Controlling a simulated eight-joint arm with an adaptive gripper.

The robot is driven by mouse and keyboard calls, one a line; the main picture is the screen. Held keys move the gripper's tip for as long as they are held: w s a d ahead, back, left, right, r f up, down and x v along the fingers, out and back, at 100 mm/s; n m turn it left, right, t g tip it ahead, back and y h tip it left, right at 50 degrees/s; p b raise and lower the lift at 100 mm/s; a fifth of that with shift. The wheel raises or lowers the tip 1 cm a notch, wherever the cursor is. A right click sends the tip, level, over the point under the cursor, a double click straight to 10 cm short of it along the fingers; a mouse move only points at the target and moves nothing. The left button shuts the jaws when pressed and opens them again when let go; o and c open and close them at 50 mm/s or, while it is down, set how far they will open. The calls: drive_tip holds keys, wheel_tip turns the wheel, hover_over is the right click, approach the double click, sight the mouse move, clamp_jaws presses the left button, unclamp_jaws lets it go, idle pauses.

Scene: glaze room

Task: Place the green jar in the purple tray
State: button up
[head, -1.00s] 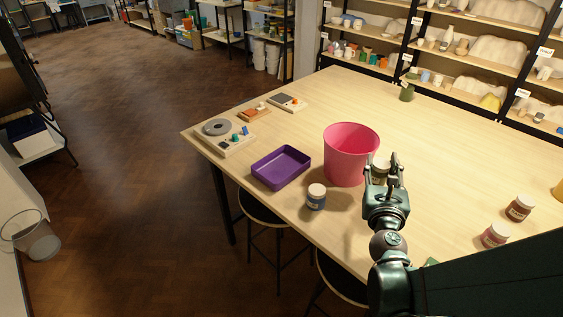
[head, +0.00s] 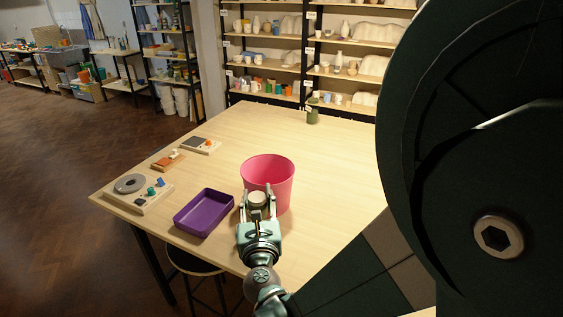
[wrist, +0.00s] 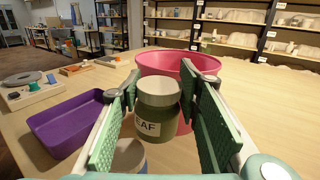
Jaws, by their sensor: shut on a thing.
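My gripper (head: 258,191) is shut on the green jar, whose pale lid (head: 257,199) shows between the fingers in the head view. In the wrist view the green jar (wrist: 157,112) is upright between the two finger pads, with a white label partly reading "EAF". It is in front of the pink bin, apparently raised above the table. The purple tray (head: 204,212) is empty and lies just left of my gripper on the table. It also shows at the left of the wrist view (wrist: 68,124).
The pink bin (head: 268,174) stands close behind my gripper. A blue-and-white jar (wrist: 129,158) is low beneath the held jar in the wrist view. A board with a grey disc (head: 130,186) lies left of the tray. A green bottle (head: 313,112) stands far back.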

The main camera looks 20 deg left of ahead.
drive_tip(key=a+r+n+g+y+b, duration=0.1)
drive_tip(key=a+b, duration=0.1)
drive_tip(key=a, duration=2)
drive_tip(key=shift+s+a+y, duration=0.2)
drive_tip(key=shift+s+y, duration=0.15)
drive_tip(key=shift+y, duration=0.05)
drive_tip(key=shift+r, duration=0.1)
drive_tip(key=b, duration=0.2)
hover_over(207, 214)
wheel_tip(207, 214, down, 6)
drive_tip(key=shift+a, duration=0.1)
drive_tip(key=shift+f+b, duration=0.4)
drive_tip(key=shift+f, duration=1.6)
drive_tip(key=shift+f, duration=0.1)
drive_tip(key=o, duration=0.9)
drive_tip(key=shift+o, duration=0.5)
